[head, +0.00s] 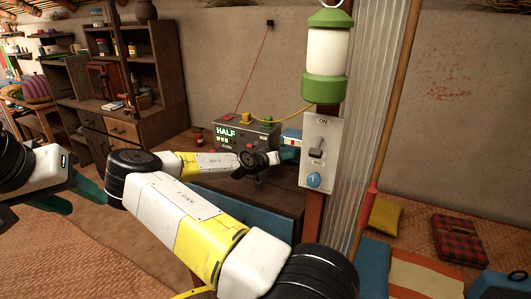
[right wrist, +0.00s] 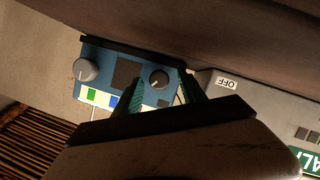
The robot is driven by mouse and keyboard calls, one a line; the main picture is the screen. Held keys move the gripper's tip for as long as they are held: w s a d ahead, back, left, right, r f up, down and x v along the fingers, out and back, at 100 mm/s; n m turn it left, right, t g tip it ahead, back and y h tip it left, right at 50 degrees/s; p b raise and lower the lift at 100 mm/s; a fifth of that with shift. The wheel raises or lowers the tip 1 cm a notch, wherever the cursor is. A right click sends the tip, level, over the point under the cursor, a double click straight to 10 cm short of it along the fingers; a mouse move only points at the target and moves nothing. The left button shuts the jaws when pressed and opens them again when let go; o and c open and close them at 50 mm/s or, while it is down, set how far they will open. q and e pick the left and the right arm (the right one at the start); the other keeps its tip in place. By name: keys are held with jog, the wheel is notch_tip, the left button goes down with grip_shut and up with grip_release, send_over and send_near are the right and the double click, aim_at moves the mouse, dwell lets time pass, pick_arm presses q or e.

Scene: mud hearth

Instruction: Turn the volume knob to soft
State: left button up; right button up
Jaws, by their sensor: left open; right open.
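A blue radio-like box (head: 291,134) stands on the dark cabinet, mostly hidden in the head view. In the right wrist view its face (right wrist: 125,98) carries a large light-grey knob (right wrist: 86,70) and a smaller dark knob (right wrist: 159,79) with a pale mark. I cannot read which knob is volume. My right gripper (right wrist: 162,90) is open, its teal fingers to either side of the dark knob in the picture; contact cannot be told. In the head view its tip is at the box. My left gripper (head: 84,202) is open and empty at the left.
A grey box (head: 262,131) with a green HALF display stands left of the blue box. A white switch panel (head: 320,128) with a lever and blue knob is on the post, close to my right gripper. A shelf unit (head: 172,75) stands behind.

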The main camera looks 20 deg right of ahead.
grip_shut()
dwell(0.3)
jog(key=m, duration=0.1)
jog(key=m+t+y, duration=0.1)
jog(key=shift+s+d+r+m, duration=0.1)
jog(key=shift+s+d+m, duration=0.1)
jog(key=shift+m, duration=0.2)
jog(key=shift+d+m+t+y, duration=0.1)
jog(key=shift+m+t+y, duration=0.65)
jog(key=shift+m, duration=0.45)
jog(key=m+t+y, duration=0.1)
jog(key=m+t, duration=0.1)
jog(key=m, duration=0.1)
jog(key=shift+s+d, duration=0.1)
jog(key=shift+s, duration=0.05)
jog(key=shift+m+t+y, duration=0.25)
jog(key=shift+m+t, duration=0.4)
jog(key=shift+m, duration=0.35)
